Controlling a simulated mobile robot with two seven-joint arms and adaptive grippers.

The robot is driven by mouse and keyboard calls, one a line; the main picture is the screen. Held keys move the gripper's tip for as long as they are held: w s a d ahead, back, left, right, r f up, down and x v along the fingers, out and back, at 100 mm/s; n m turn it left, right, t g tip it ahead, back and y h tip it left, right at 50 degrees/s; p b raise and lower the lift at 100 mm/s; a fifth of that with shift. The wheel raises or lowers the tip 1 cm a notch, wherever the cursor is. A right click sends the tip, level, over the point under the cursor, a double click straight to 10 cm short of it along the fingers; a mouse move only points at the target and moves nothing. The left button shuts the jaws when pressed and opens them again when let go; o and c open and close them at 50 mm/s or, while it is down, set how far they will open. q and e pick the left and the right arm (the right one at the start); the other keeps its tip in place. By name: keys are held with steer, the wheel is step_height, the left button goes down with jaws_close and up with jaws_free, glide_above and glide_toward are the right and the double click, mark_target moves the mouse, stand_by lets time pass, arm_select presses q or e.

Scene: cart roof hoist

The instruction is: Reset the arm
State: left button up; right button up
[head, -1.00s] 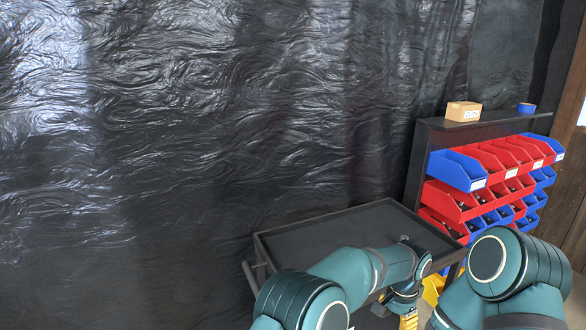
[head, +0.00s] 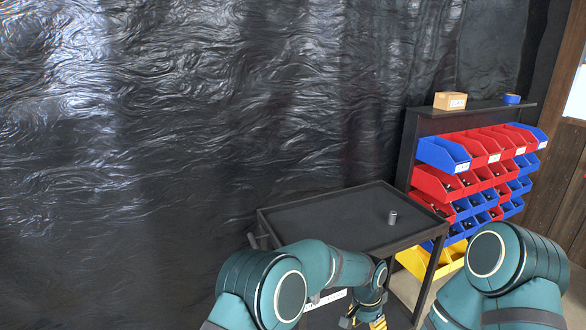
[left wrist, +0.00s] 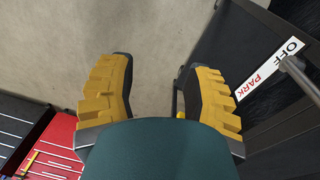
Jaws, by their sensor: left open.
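My left arm reaches in low in the head view, and its yellow-fingered gripper (head: 378,323) is beside the lower part of the black cart (head: 325,215). In the left wrist view the left gripper (left wrist: 157,85) is open, with bare floor between its fingers. A white label reading OFF and PARK (left wrist: 268,72) is on a dark panel to its right, with a metal rod or lever (left wrist: 300,78) by it, apart from the fingers. My right arm shows at the lower right of the head view, but its gripper is out of the picture.
A small grey cylinder (head: 392,217) stands on the cart top. A rack of red and blue bins (head: 440,182) is behind it, with yellow bins (head: 446,262) below, and a cardboard box (head: 450,101) and blue tape roll (head: 511,99) on top. A dark wrinkled curtain hangs behind.

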arm_select(q)
steer(key=s+a+f+n+h, duration=0.1)
steer(key=s+a+f+n, duration=0.25)
steer(key=a, duration=0.45)
steer(key=s+a+f+n+h, duration=0.2)
steer(key=s+a+f, duration=0.1)
steer(key=a+f, duration=0.3)
steer(key=s+a+n+t, duration=0.2)
steer(key=s+a+n, duration=0.5)
steer(key=s+a, duration=0.7)
steer(key=shift+s+a+r, duration=0.2)
steer(key=shift+s+a, duration=0.15)
steer(key=shift+a, duration=0.1)
